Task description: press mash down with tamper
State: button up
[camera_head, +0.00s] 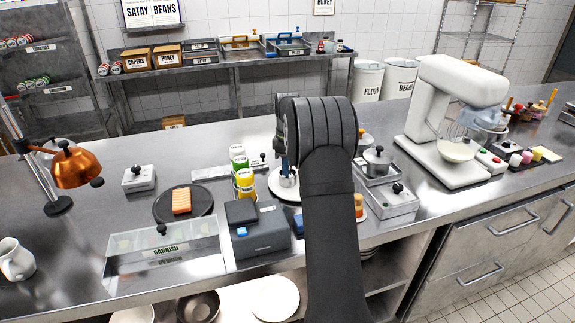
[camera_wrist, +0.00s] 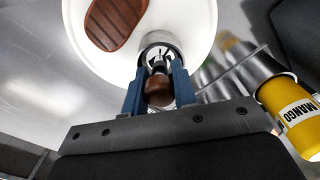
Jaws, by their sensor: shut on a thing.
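My gripper (camera_wrist: 158,76) is shut on the tamper, its two blue fingers on either side of the brown wooden knob (camera_wrist: 159,92). The tamper's metal lower part reaches toward a steel ring (camera_wrist: 148,41) on a white plate (camera_wrist: 86,58). The tamper appears lined up over or in the ring; how deep it sits I cannot tell. The mash is hidden. A brown grill-marked piece (camera_wrist: 117,22) lies on the plate beside the ring. In the head view my gripper (camera_head: 285,168) points down at the plate, largely covered by my arm.
A yellow mango bottle (camera_wrist: 297,115) stands close on the right in the wrist view. In the head view yellow and green bottles (camera_head: 239,158) and a dark grey box (camera_head: 260,232) stand left of the plate. A lidded metal pot (camera_head: 377,162) stands to the right.

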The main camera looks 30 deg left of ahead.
jog(key=shift+r, duration=3.5)
